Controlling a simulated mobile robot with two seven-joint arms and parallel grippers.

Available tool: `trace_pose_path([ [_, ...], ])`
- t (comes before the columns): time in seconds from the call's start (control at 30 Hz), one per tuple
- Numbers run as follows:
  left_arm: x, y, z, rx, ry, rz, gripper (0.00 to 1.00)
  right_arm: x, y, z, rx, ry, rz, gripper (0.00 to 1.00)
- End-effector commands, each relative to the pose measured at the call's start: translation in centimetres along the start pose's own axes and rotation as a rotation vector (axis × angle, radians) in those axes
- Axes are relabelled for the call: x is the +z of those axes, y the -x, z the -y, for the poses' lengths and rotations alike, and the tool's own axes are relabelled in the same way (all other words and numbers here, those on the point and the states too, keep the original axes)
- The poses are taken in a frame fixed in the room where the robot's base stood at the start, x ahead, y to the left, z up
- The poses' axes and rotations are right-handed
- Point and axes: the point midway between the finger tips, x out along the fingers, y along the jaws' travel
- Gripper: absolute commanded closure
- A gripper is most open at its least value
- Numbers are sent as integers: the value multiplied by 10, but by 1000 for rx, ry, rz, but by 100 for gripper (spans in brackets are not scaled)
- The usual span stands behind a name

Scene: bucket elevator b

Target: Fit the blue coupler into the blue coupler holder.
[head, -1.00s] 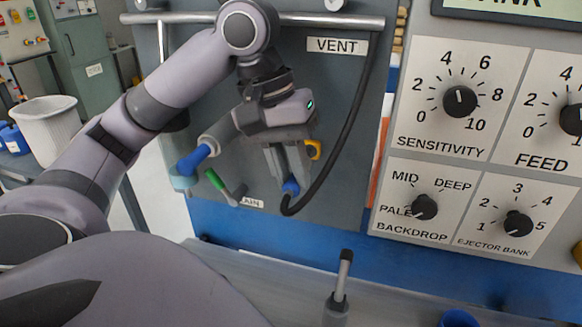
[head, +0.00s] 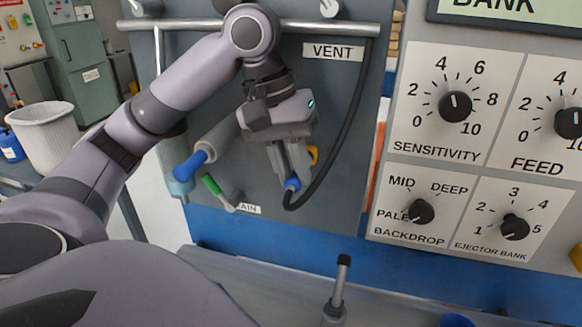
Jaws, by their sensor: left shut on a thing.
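The blue coupler (head: 292,184) is at the end of a black hose, low on the grey panel. My left gripper (head: 290,174) is shut on the coupler from above, with its fingers pointing down. The black hose (head: 352,125) runs from the coupler up the right side of the panel. My right gripper is not in view.
A green-handled valve (head: 213,187) and a blue-ended pipe (head: 190,165) are left of the gripper. A black-tipped lever (head: 341,280) stands in front. The knob panel (head: 470,150) is at right.

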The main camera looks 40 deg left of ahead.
Motion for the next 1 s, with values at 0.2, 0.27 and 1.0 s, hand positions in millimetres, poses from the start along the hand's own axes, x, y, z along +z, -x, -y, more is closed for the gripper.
trace_pose_path([
  [0.2, -6, 0, 0, 1, 1, 0, 100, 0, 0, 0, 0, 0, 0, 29],
  [0.27, -7, 0, 0, 1, 1, 0, 100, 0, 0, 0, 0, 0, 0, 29],
  [1.0, -10, 12, -1, 2, 1, -2, 50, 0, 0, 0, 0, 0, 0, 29],
])
